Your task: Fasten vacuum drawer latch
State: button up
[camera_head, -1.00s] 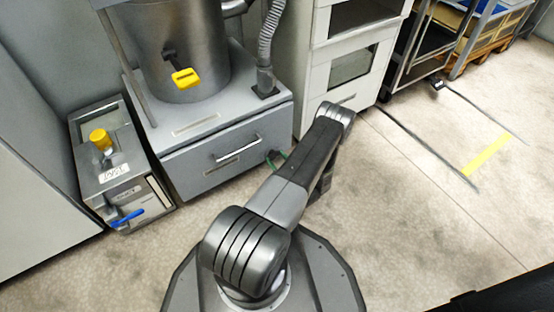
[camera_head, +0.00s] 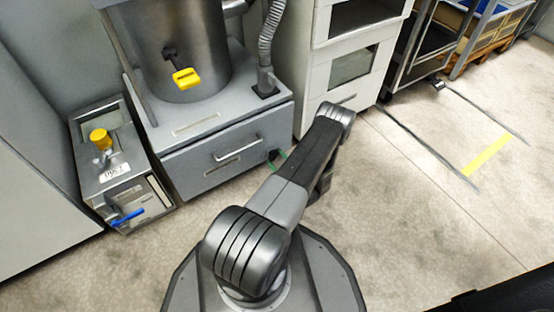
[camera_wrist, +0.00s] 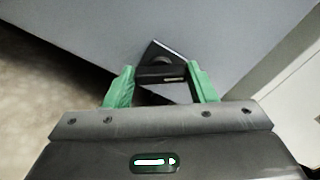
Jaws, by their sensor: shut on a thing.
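The vacuum drawer (camera_head: 200,172) is the grey front low on the vacuum unit, with a bar handle (camera_head: 236,148). It looks shut in the head view. The latch (camera_wrist: 160,72) is a dark knob on a small angular plate on the grey panel in the wrist view. It also shows as a small dark spot at the drawer's right end in the head view (camera_head: 273,155). My gripper (camera_wrist: 161,78) has its green fingers on either side of the latch and is shut on it. My forearm hides most of the gripper in the head view.
A steel drum with a yellow-handled valve (camera_head: 186,78) stands above the drawer. A small grey box unit (camera_head: 125,185) with a blue lever (camera_head: 127,216) is to the left. A white cabinet (camera_head: 345,75) stands close on the right. The floor (camera_head: 420,220) to the right is clear.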

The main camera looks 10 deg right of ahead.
jog(key=n, duration=0.5)
jog(key=shift+a+f+n, duration=0.1)
jog(key=shift+n, duration=0.2)
jog(key=n, duration=0.4)
jog(key=shift+f+n, duration=0.15)
jog(key=shift+n, duration=0.55)
jog(key=o, duration=1)
jog(key=p+v, duration=0.3)
jog(key=v, duration=1.1)
jog(key=shift+p, duration=0.35)
jog(key=shift+w+a, duration=0.1)
